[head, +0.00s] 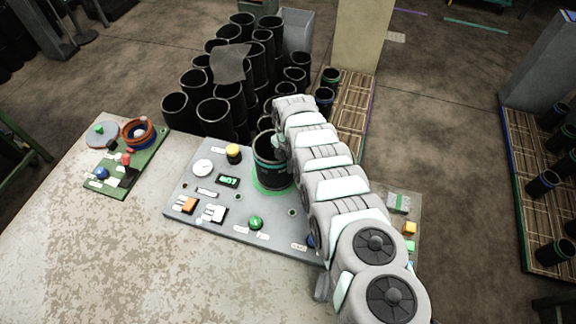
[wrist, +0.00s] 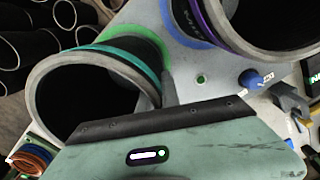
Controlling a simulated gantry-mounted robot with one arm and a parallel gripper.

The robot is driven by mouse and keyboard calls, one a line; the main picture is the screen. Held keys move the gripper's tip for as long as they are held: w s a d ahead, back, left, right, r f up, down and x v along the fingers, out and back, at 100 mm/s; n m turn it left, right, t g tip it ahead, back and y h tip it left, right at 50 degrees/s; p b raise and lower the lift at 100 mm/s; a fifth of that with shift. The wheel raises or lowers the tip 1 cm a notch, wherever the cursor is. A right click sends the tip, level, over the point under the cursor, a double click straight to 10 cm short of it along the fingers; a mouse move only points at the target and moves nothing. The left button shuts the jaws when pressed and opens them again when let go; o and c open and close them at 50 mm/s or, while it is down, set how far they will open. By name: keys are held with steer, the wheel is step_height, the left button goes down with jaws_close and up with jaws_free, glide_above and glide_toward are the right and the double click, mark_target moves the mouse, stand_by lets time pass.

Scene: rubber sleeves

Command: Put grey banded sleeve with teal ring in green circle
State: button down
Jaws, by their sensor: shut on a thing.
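The black sleeve with a grey band and teal ring (head: 268,164) stands about upright over the green circle (head: 259,187) on the grey board. My gripper (head: 281,146) is shut on its wall at the right side of the rim. In the wrist view the sleeve's teal ring (wrist: 135,58) and open grey rim show at the left, with part of the green circle (wrist: 148,37) behind it. I cannot tell whether its base touches the board. My arm hides the right part of the circle in the head view.
A purple-ringed sleeve (wrist: 225,30) stands by a blue circle (wrist: 180,25) close to the right. Buttons and switches cover the grey board (head: 235,220). Several black sleeves (head: 215,112) crowd behind it. A small green board (head: 120,178) lies left.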

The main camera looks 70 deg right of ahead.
steer(key=shift+w+d+r, duration=0.1)
steer(key=shift+r, duration=0.05)
steer(key=c, duration=1.6)
jaws_free()
steer(key=shift+o, duration=0.2)
step_height(320, 180, up, 12)
